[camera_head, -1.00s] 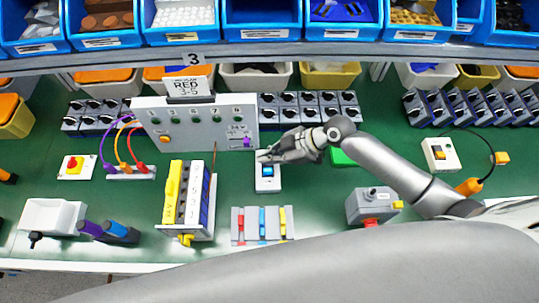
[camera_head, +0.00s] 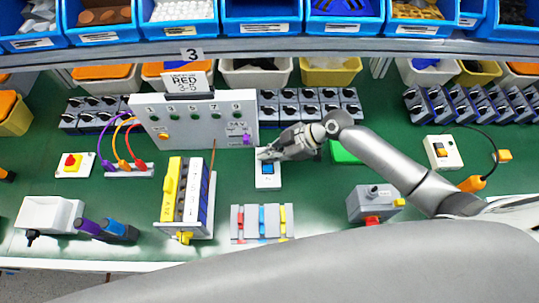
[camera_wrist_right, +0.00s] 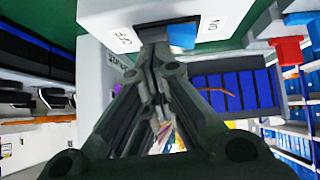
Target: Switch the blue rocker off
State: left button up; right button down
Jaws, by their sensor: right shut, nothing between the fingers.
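The blue rocker (camera_head: 267,169) sits in a white switch housing (camera_head: 268,183) at the middle of the green bench. In the right wrist view the blue rocker (camera_wrist_right: 182,36) shows between the printed labels OFF, on the left, and ON, on the right. My right gripper (camera_head: 264,156) is shut and empty, at the far end of the housing. In the wrist view its fingertips (camera_wrist_right: 154,42) are at the OFF side of the rocker and hide part of it. I cannot tell whether they touch it. My left gripper is not in view.
A grey panel (camera_head: 188,120) stands behind and to the left. A yellow-and-white block unit (camera_head: 184,195) is at left, and a grey unit with coloured levers (camera_head: 262,224) in front. A grey box with a red part (camera_head: 371,205) and another white switch (camera_head: 443,153) are at right.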

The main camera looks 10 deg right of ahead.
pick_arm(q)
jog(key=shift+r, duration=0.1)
pick_arm(e)
jog(key=shift+s+f, duration=0.15)
jog(key=shift+s, duration=0.15)
